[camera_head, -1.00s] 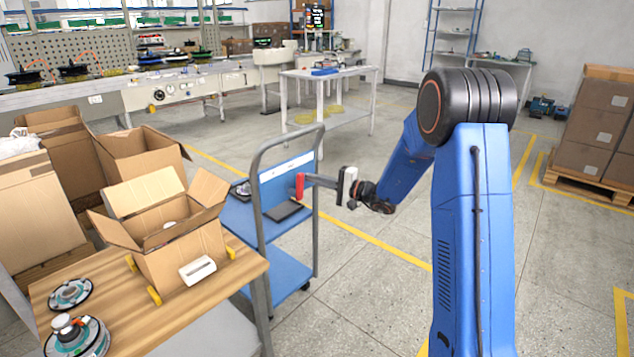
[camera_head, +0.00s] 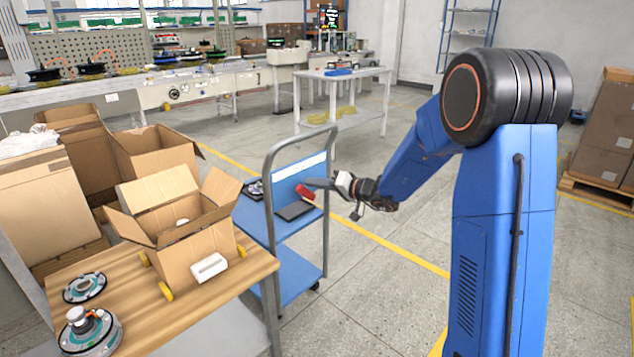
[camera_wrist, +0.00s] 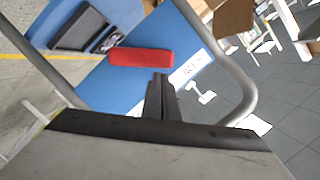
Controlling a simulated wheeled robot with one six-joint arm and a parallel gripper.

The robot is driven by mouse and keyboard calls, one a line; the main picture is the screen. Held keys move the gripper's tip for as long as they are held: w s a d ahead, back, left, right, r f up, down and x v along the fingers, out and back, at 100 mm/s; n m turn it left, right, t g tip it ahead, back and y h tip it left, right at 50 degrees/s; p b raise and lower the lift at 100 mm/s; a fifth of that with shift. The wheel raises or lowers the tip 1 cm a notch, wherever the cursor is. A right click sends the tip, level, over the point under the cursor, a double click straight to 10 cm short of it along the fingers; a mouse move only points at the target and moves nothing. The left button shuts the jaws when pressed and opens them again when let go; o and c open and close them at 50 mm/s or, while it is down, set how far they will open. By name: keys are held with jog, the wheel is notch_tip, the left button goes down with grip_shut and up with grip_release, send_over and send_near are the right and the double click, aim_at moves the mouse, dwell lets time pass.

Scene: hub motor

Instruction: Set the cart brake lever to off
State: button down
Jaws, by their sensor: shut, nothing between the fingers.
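The red brake lever (camera_head: 306,192) is on the blue end panel of the cart (camera_head: 287,282), under its grey tube handle. In the head view it slants from upper left to lower right. In the wrist view the lever (camera_wrist: 140,58) is a red bar lying across the picture, close ahead of the fingers. My gripper (camera_head: 308,182) is shut and empty, with its fingertips at the upper part of the lever. The wrist view shows the shut fingertips (camera_wrist: 160,80) just by the lever's lower edge. I cannot tell whether they touch it.
A dark flat box (camera_head: 295,211) lies on the cart's upper shelf. A wooden table (camera_head: 190,310) with an open carton (camera_head: 195,262) stands to the left. A white table (camera_head: 345,75) stands behind the cart. The floor right of the cart is clear.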

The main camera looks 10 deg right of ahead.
jog(key=shift+s+a+f, duration=0.15)
jog(key=shift+s+a, duration=0.05)
jog(key=shift+a, duration=0.05)
dwell(0.5)
jog(key=s+d+r, duration=0.4)
jog(key=s+d, duration=0.1)
jog(key=d, duration=0.4)
jog(key=shift+d+r, duration=0.25)
jog(key=shift+r, duration=0.1)
dwell(0.3)
